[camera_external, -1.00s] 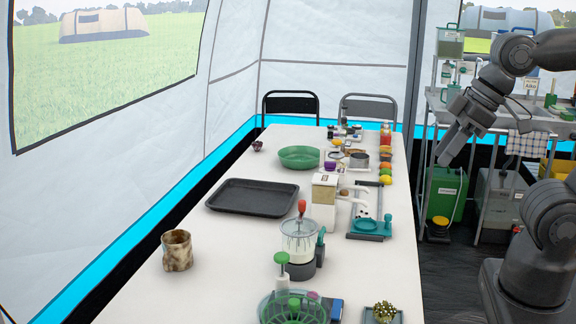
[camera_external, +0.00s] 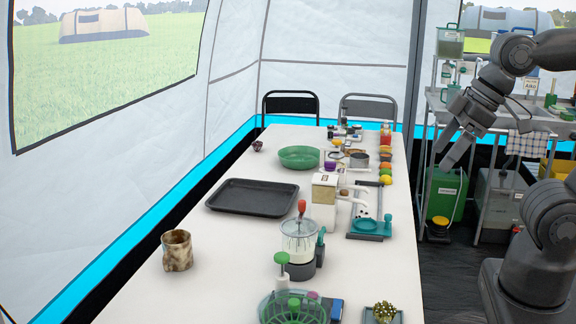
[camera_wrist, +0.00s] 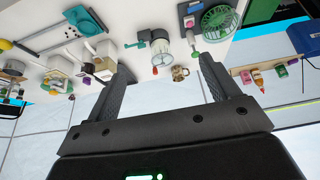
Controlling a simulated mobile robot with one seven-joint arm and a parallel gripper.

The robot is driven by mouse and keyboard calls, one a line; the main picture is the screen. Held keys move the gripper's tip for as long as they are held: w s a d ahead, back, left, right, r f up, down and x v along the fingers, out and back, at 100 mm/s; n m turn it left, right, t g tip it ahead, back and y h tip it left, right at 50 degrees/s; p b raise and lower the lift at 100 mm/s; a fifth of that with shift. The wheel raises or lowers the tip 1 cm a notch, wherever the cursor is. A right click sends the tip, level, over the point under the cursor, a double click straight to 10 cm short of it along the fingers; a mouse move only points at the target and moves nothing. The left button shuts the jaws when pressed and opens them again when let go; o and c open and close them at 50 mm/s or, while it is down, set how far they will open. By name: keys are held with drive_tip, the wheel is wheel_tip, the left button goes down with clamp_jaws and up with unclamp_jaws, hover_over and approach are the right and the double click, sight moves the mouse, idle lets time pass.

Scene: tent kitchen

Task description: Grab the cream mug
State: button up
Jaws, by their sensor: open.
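The cream mug (camera_external: 177,250), mottled with brown, stands upright on the near left part of the white table (camera_external: 215,290). In the wrist view, which looks upside down, the mug (camera_wrist: 180,73) is small and distant, between the fingers' lines of sight. My gripper (camera_external: 447,160) is open and empty, off the table's right side and well away from the mug. In the wrist view its two fingers (camera_wrist: 160,85) are spread wide with nothing between them.
A black tray (camera_external: 252,197) lies behind the mug. A blender-like jar (camera_external: 299,240), a green basket (camera_external: 290,308) and a cream dispenser (camera_external: 324,200) stand to its right. The table around the mug is clear. A shelf cart (camera_external: 500,120) stands at right.

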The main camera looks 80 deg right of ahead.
drive_tip(key=shift+o, duration=0.8)
